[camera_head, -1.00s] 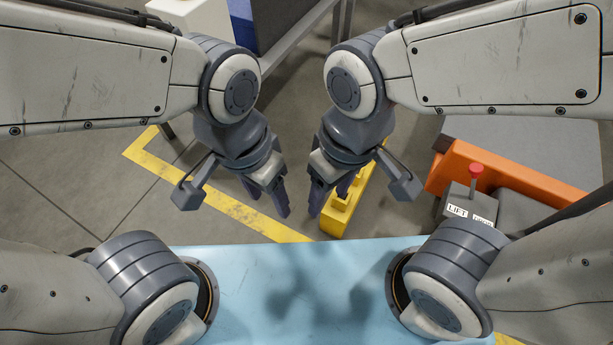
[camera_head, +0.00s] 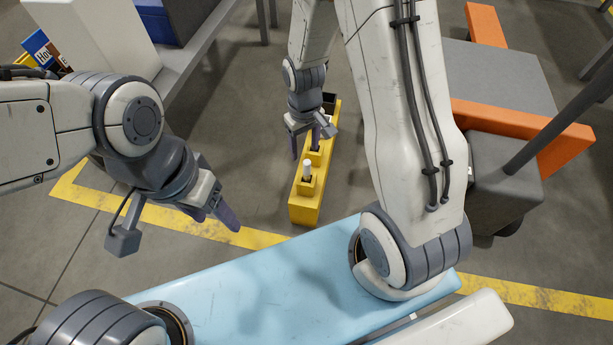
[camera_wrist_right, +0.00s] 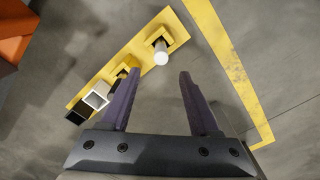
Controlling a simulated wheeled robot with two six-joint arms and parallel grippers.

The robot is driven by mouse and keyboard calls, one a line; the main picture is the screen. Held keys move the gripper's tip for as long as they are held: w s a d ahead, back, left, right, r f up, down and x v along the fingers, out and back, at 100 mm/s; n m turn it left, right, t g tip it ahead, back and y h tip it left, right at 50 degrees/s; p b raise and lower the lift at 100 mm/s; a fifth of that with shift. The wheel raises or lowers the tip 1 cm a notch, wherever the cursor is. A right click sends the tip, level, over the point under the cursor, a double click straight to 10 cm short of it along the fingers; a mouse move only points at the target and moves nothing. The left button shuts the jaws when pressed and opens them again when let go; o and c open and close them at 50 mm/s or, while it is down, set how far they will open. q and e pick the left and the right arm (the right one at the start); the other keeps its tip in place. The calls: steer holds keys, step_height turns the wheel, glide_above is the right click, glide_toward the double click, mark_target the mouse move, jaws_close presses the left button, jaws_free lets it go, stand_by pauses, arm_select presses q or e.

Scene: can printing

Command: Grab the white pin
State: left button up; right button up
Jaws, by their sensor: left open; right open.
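The white pin (camera_head: 307,166) stands upright in a yellow socket at the near end of a long yellow rack (camera_head: 304,211). The pin's white round top also shows in the right wrist view (camera_wrist_right: 161,56), just beyond and between the fingertips. My right gripper (camera_head: 305,146) is open and empty above the rack, slightly behind the pin in the head view. In the right wrist view its fingers (camera_wrist_right: 160,76) are wide apart and not around the pin. My left gripper (camera_head: 216,217) is open and empty, off to the left of the rack.
A white-rimmed square holder (camera_wrist_right: 97,98) and a black block (camera_wrist_right: 76,115) sit at the rack's other end. A yellow floor line (camera_head: 160,217) runs left of the rack. A grey platform with an orange edge (camera_head: 520,125) stands to the right.

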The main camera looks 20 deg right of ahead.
mark_target(307, 168)
step_height(307, 168, down, 4)
steer(key=shift+s+b, duration=0.1)
steer(key=shift+b, duration=0.9)
steer(key=f+b, duration=0.3)
steer(key=s+f+b, duration=0.1)
steer(key=f, duration=0.1)
steer(key=shift+d+b, duration=0.1)
steer(key=shift+b, duration=0.25)
jaws_close()
